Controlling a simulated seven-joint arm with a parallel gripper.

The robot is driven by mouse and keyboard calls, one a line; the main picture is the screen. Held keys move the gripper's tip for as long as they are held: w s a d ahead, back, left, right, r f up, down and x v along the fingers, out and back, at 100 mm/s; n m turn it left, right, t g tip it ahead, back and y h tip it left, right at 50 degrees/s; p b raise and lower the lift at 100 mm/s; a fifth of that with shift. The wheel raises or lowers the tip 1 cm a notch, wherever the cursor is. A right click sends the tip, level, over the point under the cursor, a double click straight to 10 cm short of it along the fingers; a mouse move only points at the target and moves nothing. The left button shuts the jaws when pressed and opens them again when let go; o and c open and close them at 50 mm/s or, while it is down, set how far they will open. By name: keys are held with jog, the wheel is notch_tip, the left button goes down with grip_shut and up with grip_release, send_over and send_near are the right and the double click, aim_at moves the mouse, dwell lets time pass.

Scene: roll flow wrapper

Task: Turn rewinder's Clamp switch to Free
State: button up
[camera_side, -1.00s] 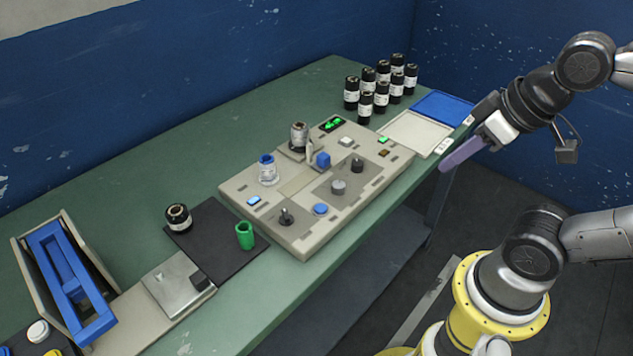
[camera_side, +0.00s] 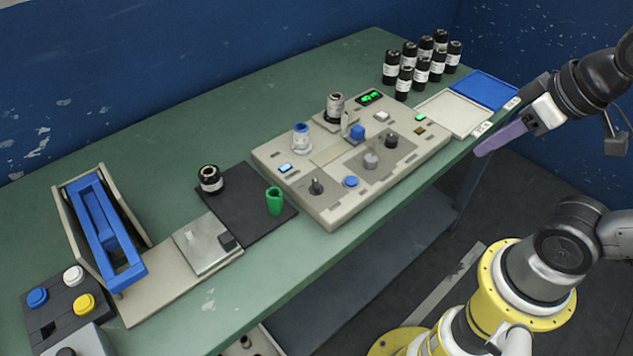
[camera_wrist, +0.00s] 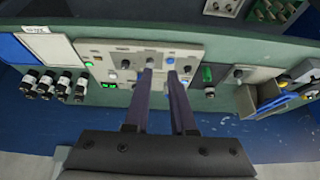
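The beige rewinder console (camera_side: 335,212) sits on the green bench, with small knobs and buttons on its top. A black knob (camera_side: 391,140), a grey knob (camera_side: 371,160) and a dark lever-like switch (camera_side: 316,187) stand on it. Labels are too small to read, so I cannot tell which one is Clamp or where it points. My gripper (camera_side: 482,152) hangs off the bench's right front edge, apart from the console. In the wrist view the two long purple fingers of my gripper (camera_wrist: 161,72) are spread with an empty gap, the console (camera_wrist: 190,50) beyond them.
Several black bottles (camera_side: 421,69) stand at the back right, near a white tray (camera_side: 440,108) and a blue tray (camera_side: 485,88). Left of the console are a dark mat (camera_side: 245,217), a green cup (camera_side: 275,201) and a blue-framed unit (camera_side: 105,230).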

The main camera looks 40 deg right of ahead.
jog(key=shift+o, duration=1.1)
jog(key=shift+r+m, duration=0.2)
jog(key=shift+m, duration=0.1)
jog(key=shift+o, duration=0.3)
jog(key=w+r+m, duration=0.3)
jog(key=w+r, duration=0.2)
jog(key=w, duration=0.1)
jog(key=shift+w+a+r, duration=0.2)
jog(key=shift+a+r, duration=0.05)
jog(key=shift+a, duration=0.15)
jog(key=m+g, duration=0.2)
jog(key=g, duration=0.4)
send_over(316, 181)
notch_tip(316, 181, down, 14)
notch_tip(316, 181, down, 14)
jog(key=shift+r, duration=0.2)
grip_shut()
